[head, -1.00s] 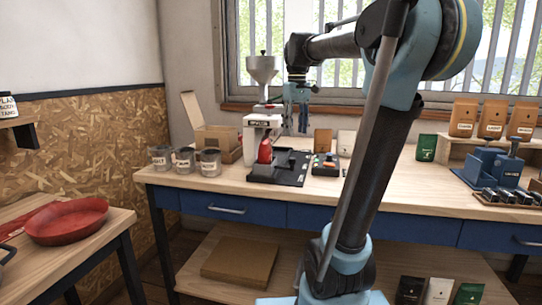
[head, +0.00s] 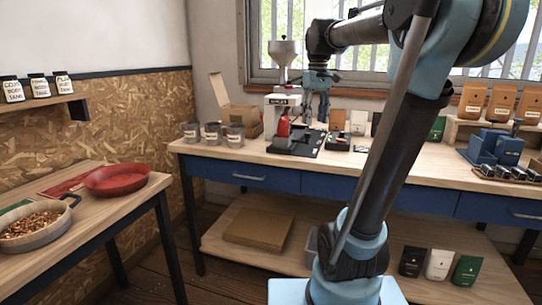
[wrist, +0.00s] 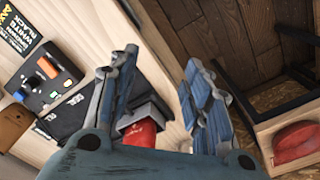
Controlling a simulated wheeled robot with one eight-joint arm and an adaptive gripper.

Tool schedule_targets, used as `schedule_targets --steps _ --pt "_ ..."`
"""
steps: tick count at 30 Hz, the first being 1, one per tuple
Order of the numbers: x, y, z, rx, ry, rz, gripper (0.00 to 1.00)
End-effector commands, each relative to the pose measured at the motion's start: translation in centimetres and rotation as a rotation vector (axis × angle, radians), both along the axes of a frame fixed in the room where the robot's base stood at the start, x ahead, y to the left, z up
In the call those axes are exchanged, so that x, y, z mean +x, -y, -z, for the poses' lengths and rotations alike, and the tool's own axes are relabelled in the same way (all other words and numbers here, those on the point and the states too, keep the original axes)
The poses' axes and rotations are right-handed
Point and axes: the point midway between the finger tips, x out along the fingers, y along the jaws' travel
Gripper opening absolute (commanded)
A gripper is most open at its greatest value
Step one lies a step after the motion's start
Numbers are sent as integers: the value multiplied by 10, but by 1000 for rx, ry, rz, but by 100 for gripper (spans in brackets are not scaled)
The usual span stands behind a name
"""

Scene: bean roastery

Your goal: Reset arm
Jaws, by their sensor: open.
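My gripper (head: 317,100) hangs in front of the window end of the workbench, beside the white grinder with its funnel hopper (head: 284,52). In the wrist view my gripper (wrist: 157,100) is open, its two blue fingers wide apart with nothing held between them. A red thing (wrist: 138,133), partly hidden by the left finger, shows below on the bench side. My arm is bent, its upper part raised over the bench.
At left, a side table (head: 135,205) holds a red pan (head: 116,180) and a pan of beans (head: 35,226). Floor between them is clear.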

Motion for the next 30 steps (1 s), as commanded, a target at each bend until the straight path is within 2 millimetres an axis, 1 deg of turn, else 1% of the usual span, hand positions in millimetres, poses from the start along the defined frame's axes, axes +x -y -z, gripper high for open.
schedule_targets --steps 3,8,11,14,20,21,23,24,30 --pt "-13 7 11 1 11 28 45" --pt "-31 12 30 2 27 62 45" --pt "-45 15 46 4 38 87 45" --pt "-64 19 68 7 54 121 45" --pt "-111 27 128 14 92 210 45" --pt "-120 29 142 15 101 229 45" --pt "-133 31 161 18 113 255 45" --pt "-142 32 175 20 122 274 45" --pt "-182 37 241 31 159 358 45"
